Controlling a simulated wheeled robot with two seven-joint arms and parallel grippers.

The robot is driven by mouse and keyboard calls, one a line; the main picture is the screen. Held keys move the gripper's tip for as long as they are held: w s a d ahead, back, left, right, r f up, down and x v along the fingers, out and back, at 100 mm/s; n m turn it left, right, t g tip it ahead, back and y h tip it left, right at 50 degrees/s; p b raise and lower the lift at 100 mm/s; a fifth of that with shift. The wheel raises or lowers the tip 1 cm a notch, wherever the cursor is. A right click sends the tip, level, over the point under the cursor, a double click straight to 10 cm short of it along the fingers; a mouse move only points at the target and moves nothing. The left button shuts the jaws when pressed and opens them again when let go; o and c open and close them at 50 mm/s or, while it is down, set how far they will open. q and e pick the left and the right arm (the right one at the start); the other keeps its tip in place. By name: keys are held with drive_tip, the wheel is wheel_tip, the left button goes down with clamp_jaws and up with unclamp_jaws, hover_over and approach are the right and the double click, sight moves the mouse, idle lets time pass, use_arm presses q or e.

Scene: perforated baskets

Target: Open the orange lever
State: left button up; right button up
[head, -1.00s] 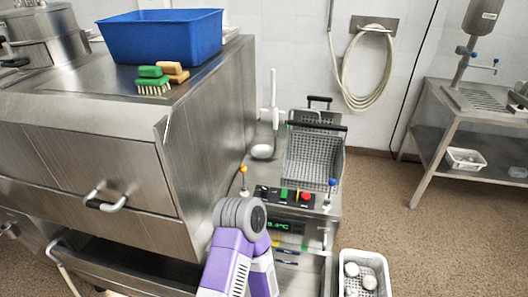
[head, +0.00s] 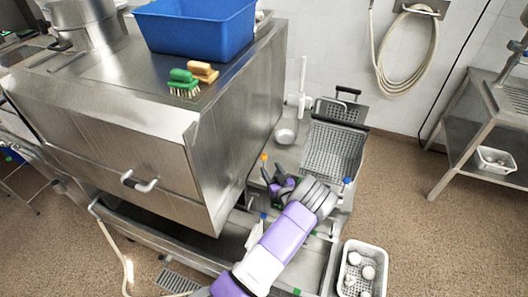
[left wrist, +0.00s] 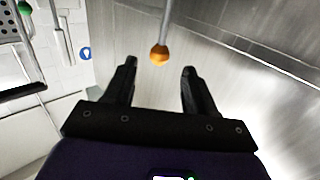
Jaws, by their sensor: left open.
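The orange lever has a round orange knob (head: 264,157) on a thin stem, at the left side of the fryer unit beside the large steel cabinet. In the left wrist view the orange knob (left wrist: 159,54) appears between the two fingertips, near their tip line; no finger touches it in that view. My left gripper (head: 275,180) is open and empty, close to the knob and just below it in the head view. In the left wrist view the open fingers (left wrist: 159,68) stand on either side of the knob. My right gripper is not in view.
A blue-knobbed lever (head: 347,181) stands to the right of my left wrist. Perforated fry baskets (head: 333,150) sit behind. The steel cabinet wall (head: 235,130) is close on the left. A white basket (head: 345,285) with pale round items is at the lower right.

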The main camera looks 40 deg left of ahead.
sight(266, 159)
use_arm(q)
drive_tip(key=x, duration=0.7)
drive_tip(key=shift+w+a+r, duration=0.15)
drive_tip(key=shift+a+r, duration=0.15)
drive_tip(key=shift+a, duration=0.05)
drive_tip(key=shift+c, duration=0.3)
clamp_jaws()
